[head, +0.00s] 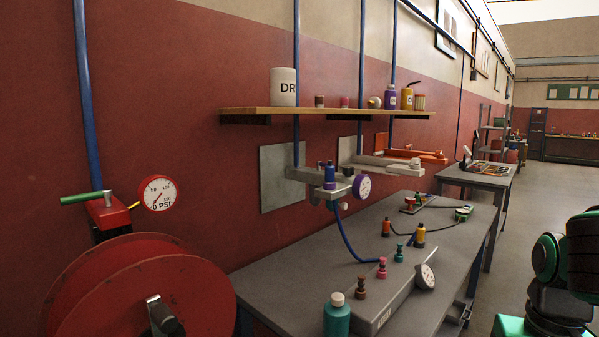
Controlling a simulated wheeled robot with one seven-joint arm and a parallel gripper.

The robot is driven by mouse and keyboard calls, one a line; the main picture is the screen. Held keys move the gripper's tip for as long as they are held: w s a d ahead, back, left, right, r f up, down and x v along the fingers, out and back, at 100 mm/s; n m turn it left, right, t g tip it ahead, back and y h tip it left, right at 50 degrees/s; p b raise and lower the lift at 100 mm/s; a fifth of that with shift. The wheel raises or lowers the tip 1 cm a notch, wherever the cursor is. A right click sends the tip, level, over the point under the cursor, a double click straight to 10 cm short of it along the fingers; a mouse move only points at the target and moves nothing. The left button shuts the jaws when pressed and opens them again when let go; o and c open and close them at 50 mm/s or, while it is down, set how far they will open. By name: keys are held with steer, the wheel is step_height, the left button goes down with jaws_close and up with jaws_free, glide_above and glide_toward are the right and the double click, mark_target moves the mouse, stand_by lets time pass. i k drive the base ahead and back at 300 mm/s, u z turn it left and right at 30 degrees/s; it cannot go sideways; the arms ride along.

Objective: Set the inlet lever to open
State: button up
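A lever with a green handle (82,198) sits on a red valve body (108,212) at the left, at the foot of a vertical blue pipe (86,110). It looks like the inlet lever, though I read no label. The handle lies nearly level, across the pipe, and points left. A round white PSI gauge (158,193) is beside the valve, above a red hose reel (140,285). Parts of my green and black arm show at the right edge, far from the lever. My gripper is not in view.
A grey workbench (300,295) with manifold parts and bottles runs along the red wall. A wooden shelf (325,112) holds several containers. A second bench (480,180) stands farther back. Open floor (535,200) lies to the right.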

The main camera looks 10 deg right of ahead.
mark_target(319, 163)
steer(key=u, duration=1.6)
steer(key=k, duration=0.75)
steer(key=z, duration=1)
steer(key=i, duration=1)
steer(key=u, duration=0.3)
